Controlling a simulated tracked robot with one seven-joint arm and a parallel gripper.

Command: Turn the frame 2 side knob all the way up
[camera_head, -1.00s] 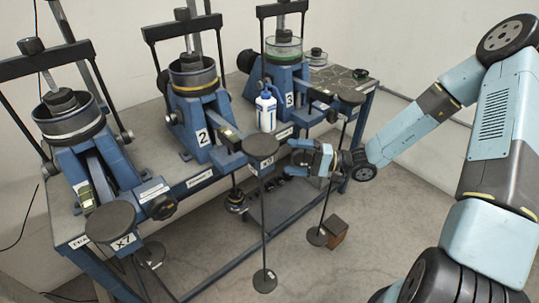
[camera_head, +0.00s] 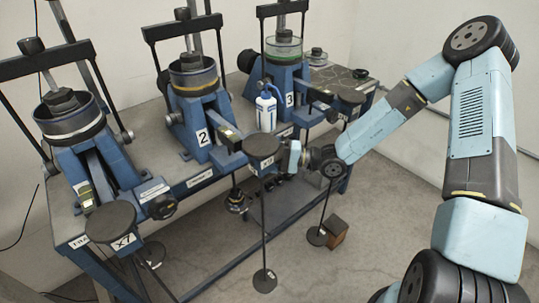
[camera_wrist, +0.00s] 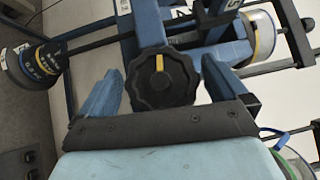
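Frame 2 (camera_head: 203,136) is the blue lever frame in the middle of the bench, with a white "2" plate. A black lobed knob (camera_wrist: 162,84) with a yellow mark fills the middle of the wrist view. The mark points roughly up in that picture. My gripper (camera_wrist: 160,66) is open, with one blue finger on each side of the knob and gaps showing; I cannot tell how deep the fingers reach. In the head view my gripper (camera_head: 295,156) is partly hidden behind the round hanger top near frame 2, and frame 2's side knob is hidden there.
The dark round hanger top (camera_head: 262,145) on its thin rod stands close left of my gripper. Frame 3 (camera_head: 289,98) and a white bottle (camera_head: 266,110) are behind. Another hanger (camera_head: 110,222) stands front left. A brown block (camera_head: 336,230) lies on the floor.

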